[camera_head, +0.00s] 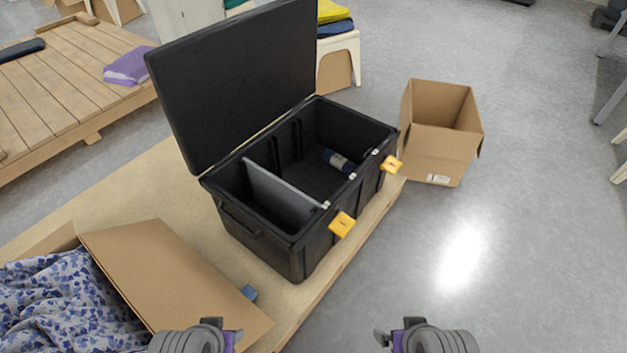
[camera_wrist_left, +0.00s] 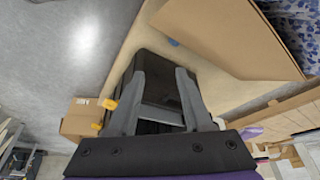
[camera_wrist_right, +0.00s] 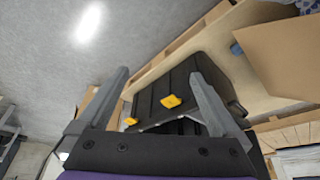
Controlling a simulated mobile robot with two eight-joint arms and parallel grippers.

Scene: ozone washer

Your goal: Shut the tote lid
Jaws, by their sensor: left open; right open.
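The black tote (camera_head: 262,243) stands on a low wooden platform with its lid (camera_head: 240,75) raised upright along the far left side. Two yellow latches, one nearer (camera_head: 342,224) and one farther (camera_head: 391,164), hang on its front right side. Inside are a grey divider (camera_head: 280,194) and a dark blue roll (camera_head: 338,161). My left gripper (camera_head: 232,338) and my right gripper (camera_head: 391,338) are at the bottom edge of the head view, apart from the tote. Both are open and empty. The tote shows beyond the fingers in the left wrist view (camera_wrist_left: 150,68) and the right wrist view (camera_wrist_right: 185,75).
An open cardboard box (camera_head: 160,270) with blue-patterned cloth (camera_head: 65,300) is at lower left, its flap near my left gripper. A small blue object (camera_head: 249,292) lies beside it. Another open box (camera_head: 435,150) stands right of the tote. The floor (camera_head: 530,230) at right is clear.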

